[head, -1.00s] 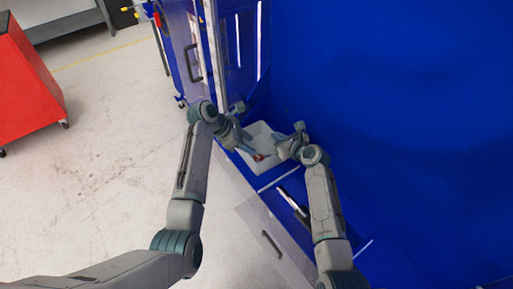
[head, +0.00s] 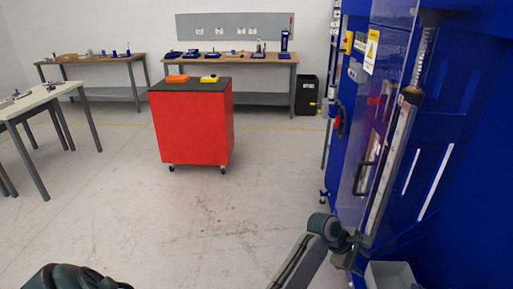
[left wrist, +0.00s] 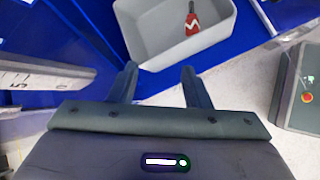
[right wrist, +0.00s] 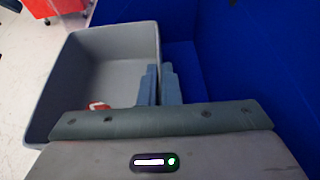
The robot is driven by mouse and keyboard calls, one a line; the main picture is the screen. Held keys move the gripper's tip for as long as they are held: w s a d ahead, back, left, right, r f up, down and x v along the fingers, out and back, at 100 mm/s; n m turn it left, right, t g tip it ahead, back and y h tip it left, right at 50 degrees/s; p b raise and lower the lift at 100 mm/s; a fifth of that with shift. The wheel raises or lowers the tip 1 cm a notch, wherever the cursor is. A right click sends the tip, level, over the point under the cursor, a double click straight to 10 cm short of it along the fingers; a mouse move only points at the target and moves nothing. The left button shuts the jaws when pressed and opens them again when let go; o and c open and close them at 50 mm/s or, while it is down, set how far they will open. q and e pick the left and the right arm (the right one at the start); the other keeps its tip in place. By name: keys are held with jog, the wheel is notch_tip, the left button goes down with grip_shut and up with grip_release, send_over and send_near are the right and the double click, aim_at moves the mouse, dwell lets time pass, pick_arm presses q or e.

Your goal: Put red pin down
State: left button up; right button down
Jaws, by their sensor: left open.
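The red pin (left wrist: 192,20), with a white zigzag mark, is inside the grey bin (left wrist: 165,55) in the left wrist view. A small red and white part of it (right wrist: 99,105) shows in the bin (right wrist: 142,40) in the right wrist view; the rest is hidden there. My left gripper (left wrist: 160,78) is open and empty, at the bin's near edge and apart from the pin. It also shows at the lower right of the head view (head: 358,244).
The blue machine (head: 470,130) with a clear door (head: 385,100) stands at the right, above the bin. A red cabinet (head: 193,125) stands across the floor. Workbenches (head: 250,58) line the back wall. The floor between is clear.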

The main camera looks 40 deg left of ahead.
pick_arm(q)
jog(key=s+a+f+m+t+y, duration=0.3)
jog(key=a+m+t, duration=0.25)
jog(key=a, duration=0.25)
jog(key=s+a+f+m+g+y, duration=0.15)
jog(key=s+f, duration=0.25)
jog(key=f, duration=0.5)
jog(key=s+a+f+m+g+y, duration=0.15)
jog(key=s+f, duration=0.35)
jog(key=f, duration=0.5)
jog(key=s+a+f+m+g, duration=0.15)
jog(key=s+f, duration=0.25)
jog(key=f, duration=0.5)
jog(key=s+a+f+m+g+y, duration=0.1)
jog(key=s+a+f+m, duration=0.1)
jog(key=s+f, duration=0.75)
jog(key=s+a+f+m+g, duration=0.1)
jog(key=s+a+f+m, duration=0.2)
jog(key=s+f, duration=0.65)
jog(key=s+a+f+m+g, duration=0.1)
jog(key=s, duration=1)
jog(key=s+a+f+m+g, duration=0.1)
jog(key=s+f+m, duration=0.1)
jog(key=s, duration=0.9)
jog(key=shift+a+f+g+y, duration=0.2)
jog(key=shift+f+g+y, duration=0.1)
jog(key=shift+g, duration=0.1)
